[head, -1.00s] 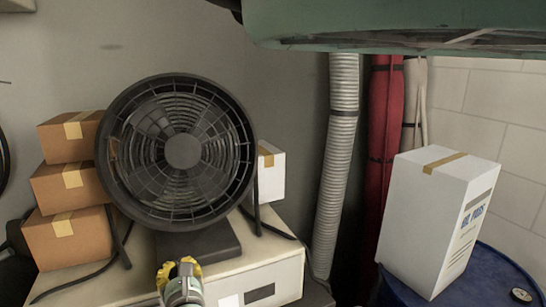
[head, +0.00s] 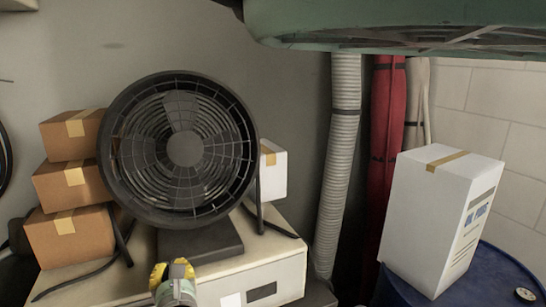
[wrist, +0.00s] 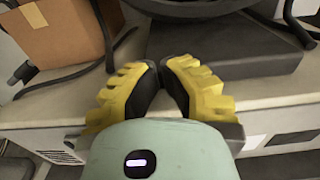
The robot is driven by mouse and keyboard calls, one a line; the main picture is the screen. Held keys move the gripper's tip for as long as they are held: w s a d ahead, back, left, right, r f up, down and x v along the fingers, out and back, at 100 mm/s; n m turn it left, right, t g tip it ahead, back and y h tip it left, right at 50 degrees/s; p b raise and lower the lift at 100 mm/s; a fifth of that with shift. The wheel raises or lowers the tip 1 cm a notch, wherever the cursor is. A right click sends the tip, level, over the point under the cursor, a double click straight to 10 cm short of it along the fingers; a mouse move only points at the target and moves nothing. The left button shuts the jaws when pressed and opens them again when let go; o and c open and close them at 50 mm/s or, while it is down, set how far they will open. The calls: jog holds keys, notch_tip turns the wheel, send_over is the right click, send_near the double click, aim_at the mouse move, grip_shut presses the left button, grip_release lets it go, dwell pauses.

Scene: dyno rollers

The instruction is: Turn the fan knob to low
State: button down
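The fan (head: 184,149) is a large black drum fan with a round grille, standing on a cream cabinet (head: 268,258). Its dark flat base (head: 195,241) is below it and also shows in the wrist view (wrist: 225,48). I cannot make out the fan knob in either view. My gripper (head: 172,268), with yellow and black fingers, is low in front of the cabinet, below and in front of the fan base. In the wrist view my gripper (wrist: 160,68) has its fingertips nearly together with nothing between them, apart from the base behind.
Cardboard boxes (head: 70,187) are stacked left of the fan, and a small white box (head: 273,170) is behind its right side. A grey hose (head: 338,165) hangs on the right. A white carton (head: 420,225) stands on a blue drum (head: 405,291). A green body (head: 400,22) hangs overhead.

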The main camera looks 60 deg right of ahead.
jog(key=b+v, duration=0.1)
jog(key=v, duration=0.3)
jog(key=shift+s+r+b, duration=0.1)
jog(key=shift+s+b, duration=0.2)
jog(key=shift+s, duration=0.15)
jog(key=c, duration=1.7)
grip_release()
